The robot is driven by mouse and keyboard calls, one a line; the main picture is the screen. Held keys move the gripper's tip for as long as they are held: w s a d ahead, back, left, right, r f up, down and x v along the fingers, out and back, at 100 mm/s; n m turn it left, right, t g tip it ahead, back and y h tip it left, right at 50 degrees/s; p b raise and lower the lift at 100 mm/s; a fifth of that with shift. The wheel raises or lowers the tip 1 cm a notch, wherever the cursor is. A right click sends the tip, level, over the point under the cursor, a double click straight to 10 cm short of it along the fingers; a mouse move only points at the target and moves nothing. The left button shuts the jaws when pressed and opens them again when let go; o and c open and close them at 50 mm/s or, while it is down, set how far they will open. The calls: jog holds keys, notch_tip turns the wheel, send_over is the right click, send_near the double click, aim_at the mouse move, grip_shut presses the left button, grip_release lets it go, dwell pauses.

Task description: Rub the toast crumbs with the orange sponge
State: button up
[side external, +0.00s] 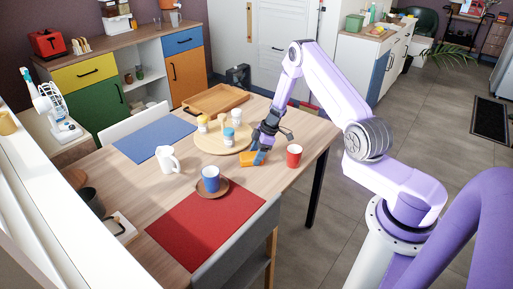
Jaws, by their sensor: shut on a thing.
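The orange sponge (247,159) is on or just above the wooden table, right of the middle; I cannot tell if it touches the top. My gripper (260,154) points down and is shut on the sponge, at its right side. The fingers cover part of the sponge. I cannot make out any toast crumbs; they are too small to see or hidden.
A red cup (294,156) stands close right of my gripper. A round wooden board (207,146) with several jars lies behind left. A blue cup (211,178) on a saucer and a white jug (167,160) stand left. A red mat (205,225) lies in front.

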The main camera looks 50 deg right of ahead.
jog(key=shift+s, duration=2)
jog(key=shift+w, duration=2)
jog(key=shift+r, duration=4.05)
